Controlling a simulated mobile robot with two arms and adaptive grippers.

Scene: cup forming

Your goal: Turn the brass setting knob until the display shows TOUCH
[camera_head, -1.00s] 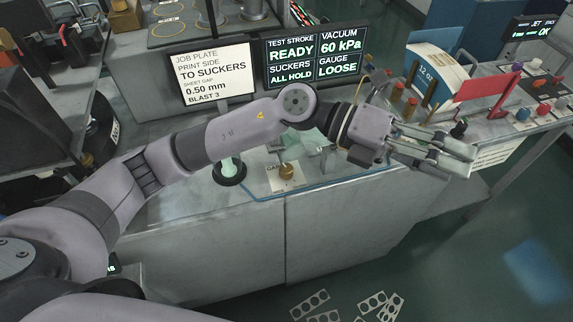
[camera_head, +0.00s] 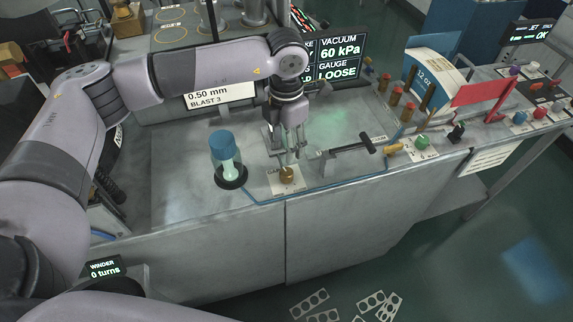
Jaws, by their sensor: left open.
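The brass setting knob (camera_head: 287,174) stands on a small white plate (camera_head: 291,186) near the front edge of the bench. The display (camera_head: 340,57) is partly hidden behind my left arm; its visible part reads VACUUM 60 kPa and GAUGE LOOSE. My left gripper (camera_head: 288,158) points down just above the knob. It is open, with nothing seen between its fingers. I cannot tell whether the fingertips touch the knob. My right gripper is not in view.
A blue-capped clear cylinder (camera_head: 224,155) stands left of the knob. A black-handled lever (camera_head: 352,147) is at the right, with a green button (camera_head: 422,142) beyond it.

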